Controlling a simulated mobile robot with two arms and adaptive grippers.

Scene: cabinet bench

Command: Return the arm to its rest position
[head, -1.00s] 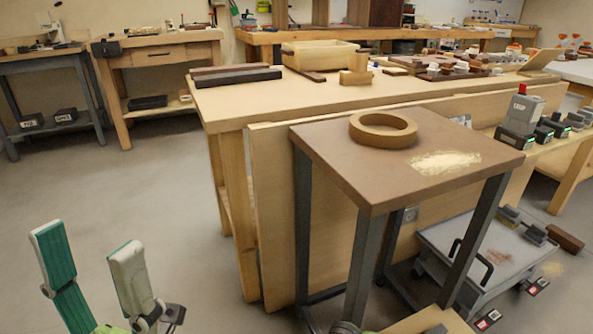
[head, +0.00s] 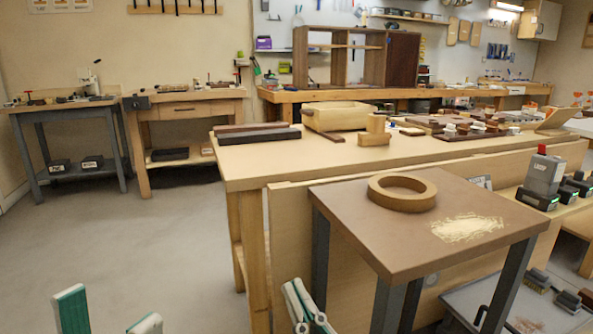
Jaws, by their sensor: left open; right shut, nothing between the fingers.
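My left gripper (head: 108,318) shows at the bottom left of the head view. Its two green-and-white fingers are apart and nothing is between them. My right gripper (head: 306,304) shows at the bottom middle, in front of the bench panel and left of the small table's legs. Its fingers are together and empty. Most of both arms is below the picture edge.
A small brown-topped table (head: 350,215) stands close on the right, with a wooden ring (head: 402,200) on it. Behind it is a long workbench (head: 270,160) bearing a wooden box (head: 335,125). Open floor (head: 150,240) lies to the left.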

